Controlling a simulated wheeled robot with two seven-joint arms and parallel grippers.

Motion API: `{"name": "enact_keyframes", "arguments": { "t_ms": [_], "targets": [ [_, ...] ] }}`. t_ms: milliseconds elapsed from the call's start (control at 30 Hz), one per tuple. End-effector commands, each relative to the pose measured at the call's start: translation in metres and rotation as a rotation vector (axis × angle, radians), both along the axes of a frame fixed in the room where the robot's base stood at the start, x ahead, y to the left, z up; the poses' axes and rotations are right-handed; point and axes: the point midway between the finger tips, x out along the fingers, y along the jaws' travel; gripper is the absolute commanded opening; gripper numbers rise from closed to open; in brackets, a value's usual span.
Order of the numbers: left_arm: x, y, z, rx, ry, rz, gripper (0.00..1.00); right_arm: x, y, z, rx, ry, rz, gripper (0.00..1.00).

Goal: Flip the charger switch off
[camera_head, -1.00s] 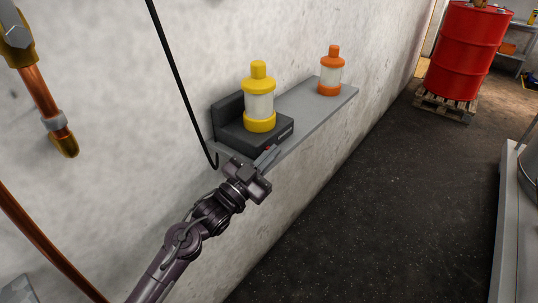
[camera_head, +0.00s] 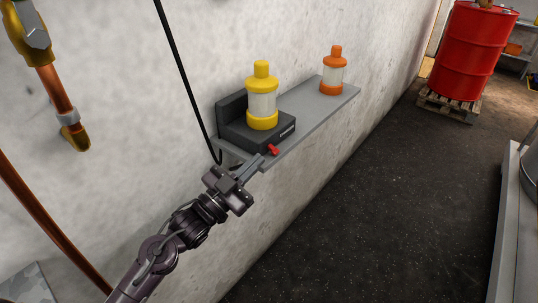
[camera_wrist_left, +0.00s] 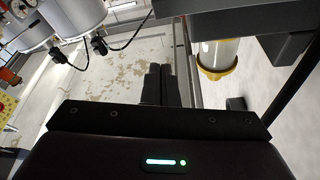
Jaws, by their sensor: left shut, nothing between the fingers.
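The dark charger (camera_head: 238,125) sits on the grey wall shelf with a yellow-capped lantern-like unit (camera_head: 262,100) standing on it. Its small red switch (camera_head: 272,150) shows at the charger's front lower edge. My left gripper (camera_head: 258,160) is shut and empty, its fingertips just left of and below the red switch, apparently apart from it. In the left wrist view the shut fingers (camera_wrist_left: 160,82) point away at the centre, and the yellow-ended unit (camera_wrist_left: 217,58) shows to their right. The switch cannot be made out there. My right gripper is not in view.
An orange-capped unit (camera_head: 333,72) stands at the far end of the shelf (camera_head: 310,108). A black cable (camera_head: 180,65) hangs down the wall beside the charger. A copper pipe (camera_head: 58,95) is at left. A red drum (camera_head: 472,52) stands on a pallet far right. The floor between is clear.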

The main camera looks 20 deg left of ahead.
Motion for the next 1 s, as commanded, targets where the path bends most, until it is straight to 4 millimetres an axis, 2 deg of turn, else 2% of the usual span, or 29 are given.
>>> {"name": "enact_keyframes", "arguments": {
  "t_ms": [100, 233, 800, 867, 933, 967, 1000],
  "targets": [
    [-0.013, 0.007, -0.006, -0.001, 0.0, 0.0, 0.0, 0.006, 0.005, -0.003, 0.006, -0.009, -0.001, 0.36],
    [-0.019, 0.01, -0.006, 0.0, -0.001, -0.001, 0.0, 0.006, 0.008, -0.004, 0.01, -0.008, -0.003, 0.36],
    [-0.02, 0.012, -0.008, -0.001, 0.002, 0.001, 0.0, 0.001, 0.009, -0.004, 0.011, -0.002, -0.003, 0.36],
    [-0.018, 0.014, -0.016, -0.002, 0.02, 0.01, 0.0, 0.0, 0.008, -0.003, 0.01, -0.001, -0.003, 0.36],
    [-0.012, 0.02, -0.036, -0.006, 0.066, 0.033, 0.0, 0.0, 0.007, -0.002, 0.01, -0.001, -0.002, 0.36],
    [-0.01, 0.023, -0.049, -0.008, 0.095, 0.047, 0.0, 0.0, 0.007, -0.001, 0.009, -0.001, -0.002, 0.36],
    [-0.006, 0.029, -0.07, -0.01, 0.143, 0.071, 0.0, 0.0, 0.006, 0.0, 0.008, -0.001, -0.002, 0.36]
  ]
}}
